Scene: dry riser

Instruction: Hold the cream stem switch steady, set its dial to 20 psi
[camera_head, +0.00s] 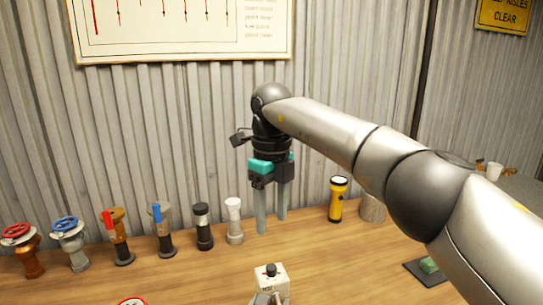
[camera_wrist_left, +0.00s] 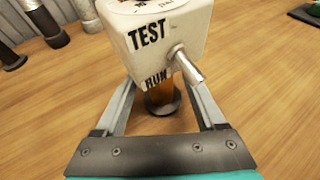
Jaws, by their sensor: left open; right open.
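The cream stem switch (camera_head: 272,283) stands at the bottom of the head view, with a black knob (camera_head: 271,270) on top. In the left wrist view its cream box (camera_wrist_left: 165,38) reads TEST and RUN and has a metal lever (camera_wrist_left: 188,68). An orange-brown stem (camera_wrist_left: 159,93) with a dark foot is below the box. My left gripper (camera_wrist_left: 160,98) is open, one finger on each side of the stem, under the box; contact is not clear. My right gripper (camera_head: 271,222) is open and empty, pointing down above and behind the switch. The dial's scale is mostly cut off.
A row of several valves and stems stands along the wall at left, ending in a white-topped one (camera_head: 234,220). A yellow flashlight (camera_head: 338,199) and a grey cylinder (camera_head: 373,208) stand right of my right gripper. A dark tray (camera_head: 420,275) lies at right. The table around the switch is mostly clear.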

